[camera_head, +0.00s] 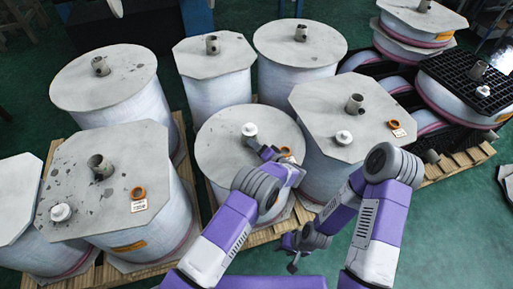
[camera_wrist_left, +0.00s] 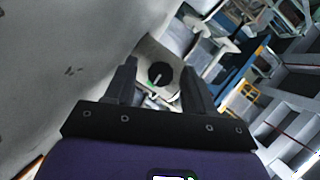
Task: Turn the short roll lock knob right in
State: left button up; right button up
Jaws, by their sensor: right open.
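A white knob (camera_head: 249,130) stands on the round grey top of the middle front roll (camera_head: 222,150). I cannot tell for sure which roll is the short one. My left gripper (camera_head: 266,152) is over this top, just right of and nearer than the white knob. In the left wrist view its two fingers (camera_wrist_left: 160,88) are apart. Between them, farther off, is a dark round piece (camera_wrist_left: 161,73) with a pale line, on a beige plate. I cannot tell whether it is a lock knob. My right gripper (camera_head: 291,263) is open and low, in front of the rolls.
Rolls crowd around, with an octagonal-topped one (camera_head: 140,165) at left and another (camera_head: 315,100) at right. Similar white knobs and orange rings sit on them. Wooden pallets (camera_head: 275,230) lie underneath. Green floor (camera_head: 470,200) is free at lower right.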

pick_arm(q)
jog(key=shift+s, duration=0.1)
jog(key=p+v, duration=0.2)
jog(key=v, duration=0.4)
jog(key=shift+d+r, duration=0.1)
jog(key=shift+s+d+r, duration=0.1)
jog(key=shift+s+d, duration=0.25)
jog(key=shift+s, duration=0.2)
